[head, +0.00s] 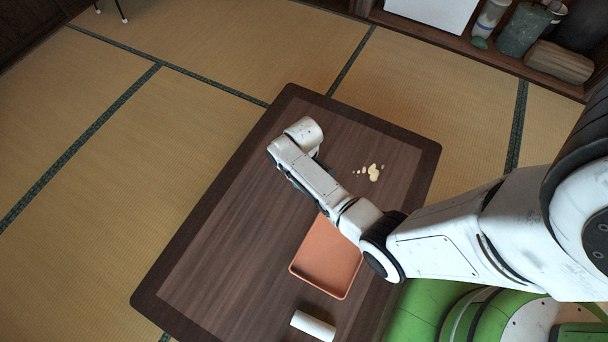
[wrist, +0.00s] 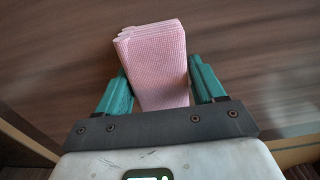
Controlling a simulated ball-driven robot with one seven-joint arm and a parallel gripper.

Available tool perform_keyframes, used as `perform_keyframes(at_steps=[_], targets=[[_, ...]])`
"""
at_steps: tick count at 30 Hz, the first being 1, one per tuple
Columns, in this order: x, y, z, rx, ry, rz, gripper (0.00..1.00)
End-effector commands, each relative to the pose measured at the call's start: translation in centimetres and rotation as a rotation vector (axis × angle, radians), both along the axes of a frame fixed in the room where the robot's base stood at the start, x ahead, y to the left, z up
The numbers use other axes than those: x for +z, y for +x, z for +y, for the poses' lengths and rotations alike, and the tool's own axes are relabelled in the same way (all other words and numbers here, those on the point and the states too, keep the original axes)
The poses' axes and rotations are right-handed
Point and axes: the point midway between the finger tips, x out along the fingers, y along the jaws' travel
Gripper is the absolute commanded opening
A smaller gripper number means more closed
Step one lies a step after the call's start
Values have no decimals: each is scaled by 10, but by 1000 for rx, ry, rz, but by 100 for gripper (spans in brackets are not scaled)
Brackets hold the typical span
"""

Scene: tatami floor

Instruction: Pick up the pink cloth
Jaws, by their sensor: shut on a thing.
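The pink cloth (wrist: 155,62) is a folded, textured bundle in the middle of the wrist view. My gripper (wrist: 158,82) has its two teal fingers on either side of the cloth and is shut on it. The cloth's far end sticks out beyond the fingertips, over the brown wood of the low table (head: 215,225). I cannot tell whether the cloth touches the tabletop.
An orange tray (head: 325,262) lies on the table, partly behind my arm. A white cylinder (head: 313,325) lies near the table's front edge. A pale spill (head: 374,173) is right of my wrist. The table's left side is clear. A shelf with jars (head: 522,30) stands at the back right.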

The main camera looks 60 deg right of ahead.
Motion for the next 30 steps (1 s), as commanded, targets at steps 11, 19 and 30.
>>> perform_keyframes(at_steps=[11, 19, 30], targets=[[0, 0, 0, 0, 0, 0, 38], [11, 1, 0, 0, -1, -1, 38], [80, -33, 17, 2, 0, 1, 38]])
